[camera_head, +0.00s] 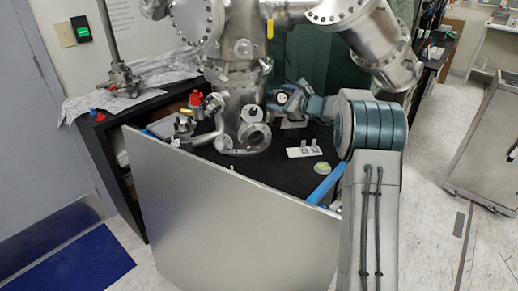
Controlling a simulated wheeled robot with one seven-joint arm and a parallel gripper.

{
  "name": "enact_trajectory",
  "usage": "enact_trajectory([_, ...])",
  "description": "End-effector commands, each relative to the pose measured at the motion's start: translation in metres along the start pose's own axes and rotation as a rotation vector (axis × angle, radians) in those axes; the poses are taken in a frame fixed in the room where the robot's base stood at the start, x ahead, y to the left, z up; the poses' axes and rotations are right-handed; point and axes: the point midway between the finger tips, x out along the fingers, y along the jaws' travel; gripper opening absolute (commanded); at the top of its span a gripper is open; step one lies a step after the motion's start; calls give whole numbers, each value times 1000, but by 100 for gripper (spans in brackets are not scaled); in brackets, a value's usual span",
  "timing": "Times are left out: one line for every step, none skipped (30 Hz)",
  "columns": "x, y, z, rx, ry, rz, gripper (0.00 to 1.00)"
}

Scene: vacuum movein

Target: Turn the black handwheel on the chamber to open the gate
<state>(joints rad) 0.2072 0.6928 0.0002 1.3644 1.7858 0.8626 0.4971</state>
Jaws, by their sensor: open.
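The steel vacuum chamber (240,85) stands on a black-topped bench at the centre of the head camera view. My arm comes in from the right, and my gripper (284,104) is at the chamber's right side, at the end of the teal wrist. A small dark round part with a pale centre (282,99) shows at the gripper. It may be the black handwheel, but it is too small to be sure. My gripper is open. Its fingers are hard to make out, and I cannot tell whether they touch the wheel.
A large grey panel (230,215) stands in front of the bench. A small white bracket plate (304,152) and a round yellow-green item (322,168) lie on the bench.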

Motion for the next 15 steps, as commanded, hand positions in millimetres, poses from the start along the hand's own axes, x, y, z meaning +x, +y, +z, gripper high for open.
enact_trajectory([1, 3, -2, 24, -1, -22, 70])
enact_trajectory([1, 3, -2, 39, -1, -39, 70])
enact_trajectory([1, 3, -2, 60, 0, -60, 70])
enact_trajectory([1, 3, -2, 75, -1, -74, 70])
enact_trajectory([1, 3, -1, 89, -1, -89, 70])
enact_trajectory([1, 3, -2, 110, 0, -110, 70])
enact_trajectory([0, 2, -2, 125, 1, -125, 70])
enact_trajectory([1, 2, -1, 139, -1, -140, 70])
enact_trajectory([1, 2, 0, 157, -1, -158, 70])
enact_trajectory([1, 2, -1, 172, -1, -173, 70])
enact_trajectory([1, 2, -1, 186, 0, -188, 70])
enact_trajectory([1, 1, -1, 204, 0, -207, 70])
enact_trajectory([1, 1, 0, 218, -1, -220, 70])
enact_trajectory([1, 2, 0, 231, -1, -233, 70])
enact_trajectory([1, 2, 0, 249, 0, -252, 70])
